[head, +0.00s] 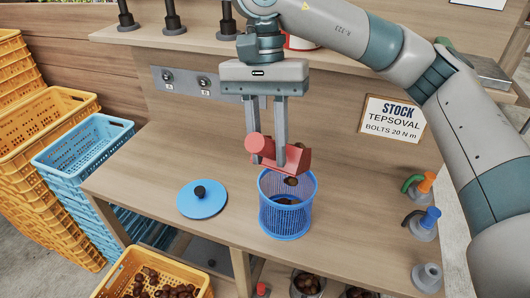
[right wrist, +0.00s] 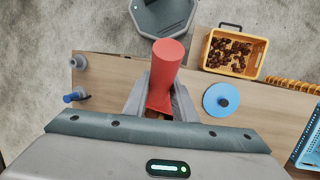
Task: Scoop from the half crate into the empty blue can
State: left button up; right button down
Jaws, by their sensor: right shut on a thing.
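My right gripper (head: 267,150) is shut on the red scoop (head: 290,158) and holds it above the blue can (head: 287,218), a mesh bin standing on the bench. The scoop is tilted. A brown chestnut (head: 291,181) shows just under its lower edge at the can's mouth, and some brown shows inside the can. The right wrist view shows the scoop (right wrist: 167,65) between the fingers (right wrist: 160,105); the can is hidden there. The half crate (head: 104,288), yellow-orange with chestnuts in it, stands low at the front left; it also shows in the right wrist view (right wrist: 212,66). My left gripper is not in view.
A blue lid (head: 202,205) with a black knob lies left of the can. Hooks with coloured tops (head: 424,222) stand at the bench's right end. Orange crates (head: 45,130) and blue crates (head: 80,165) are stacked at left. A shelf (head: 170,38) runs behind.

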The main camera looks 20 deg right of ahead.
jog(key=shift+w+d+r+g+y, duration=0.3)
jog(key=shift+w+d+r, duration=0.05)
jog(key=shift+w+r, duration=0.1)
jog(key=shift+w+d+r+g+y+p, duration=0.3)
jog(key=shift+w+d+r, duration=0.05)
jog(key=shift+w+d+r+g, duration=0.3)
jog(key=shift+w+r+g, duration=0.05)
jog(key=shift+w+g, duration=0.05)
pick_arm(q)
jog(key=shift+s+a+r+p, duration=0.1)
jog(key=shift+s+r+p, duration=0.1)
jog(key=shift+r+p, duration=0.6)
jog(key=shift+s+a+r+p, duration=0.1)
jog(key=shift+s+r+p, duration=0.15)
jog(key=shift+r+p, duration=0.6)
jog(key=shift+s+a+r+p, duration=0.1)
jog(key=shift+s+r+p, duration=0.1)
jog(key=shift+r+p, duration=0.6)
pick_arm(e)
jog(key=shift+w+d+r+g+y, duration=0.5)
jog(key=shift+w+d+g+y, duration=0.1)
jog(key=shift+w+d, duration=0.2)
jog(key=shift+w+d+r+g+y, duration=0.45)
jog(key=shift+w+d+g+y, duration=0.2)
jog(key=shift+w, duration=0.2)
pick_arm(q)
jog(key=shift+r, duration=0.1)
